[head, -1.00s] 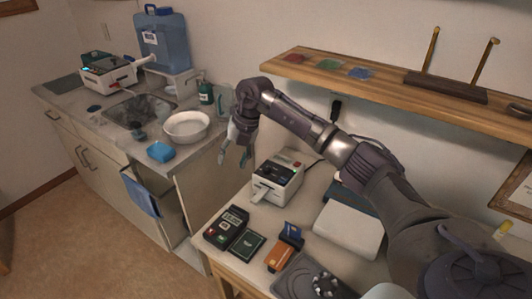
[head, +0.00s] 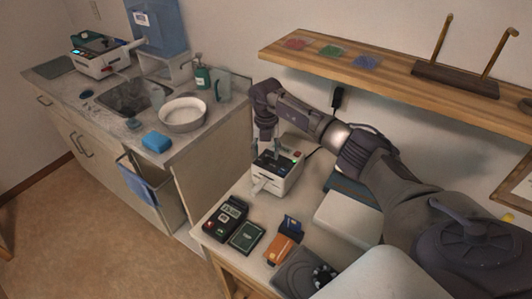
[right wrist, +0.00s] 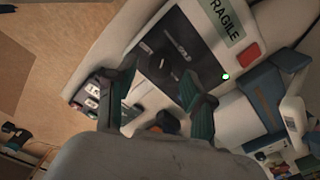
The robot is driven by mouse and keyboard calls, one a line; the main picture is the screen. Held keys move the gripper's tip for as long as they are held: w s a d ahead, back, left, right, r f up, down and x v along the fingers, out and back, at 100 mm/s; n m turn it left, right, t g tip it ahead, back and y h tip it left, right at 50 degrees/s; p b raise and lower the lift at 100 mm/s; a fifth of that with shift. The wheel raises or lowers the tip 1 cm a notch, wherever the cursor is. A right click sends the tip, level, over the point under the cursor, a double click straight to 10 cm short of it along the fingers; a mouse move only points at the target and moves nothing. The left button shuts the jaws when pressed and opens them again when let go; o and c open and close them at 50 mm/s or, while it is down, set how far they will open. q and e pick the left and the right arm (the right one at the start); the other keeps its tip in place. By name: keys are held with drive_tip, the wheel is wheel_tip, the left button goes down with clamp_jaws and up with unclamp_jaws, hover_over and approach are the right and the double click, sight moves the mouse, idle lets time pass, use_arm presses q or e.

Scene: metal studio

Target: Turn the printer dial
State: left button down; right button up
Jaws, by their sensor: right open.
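The white printer (head: 278,185) stands on the desk, with a dark top panel and a label sticking out of its front. In the right wrist view, the printer (right wrist: 205,20) shows a FRAGILE label, a red button, a lit green light and a dark panel. A dark dial (right wrist: 163,62) with a pale mark sits on that panel. My right gripper (head: 268,150) points down over the printer. In the right wrist view, my right gripper (right wrist: 158,82) is open and empty, its fingers spread about the dial's area; contact cannot be told. My left gripper is out of view.
A wooden shelf (head: 400,78) runs along the wall behind my right arm. A card terminal (head: 226,217), a dark green box (head: 247,236) and an orange item (head: 280,250) lie in front of the printer. A similar white machine (head: 102,62) stands on the far counter.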

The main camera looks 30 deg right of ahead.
drive_tip(key=shift+f, duration=0.9)
drive_tip(key=shift+c, duration=0.2)
clamp_jaws()
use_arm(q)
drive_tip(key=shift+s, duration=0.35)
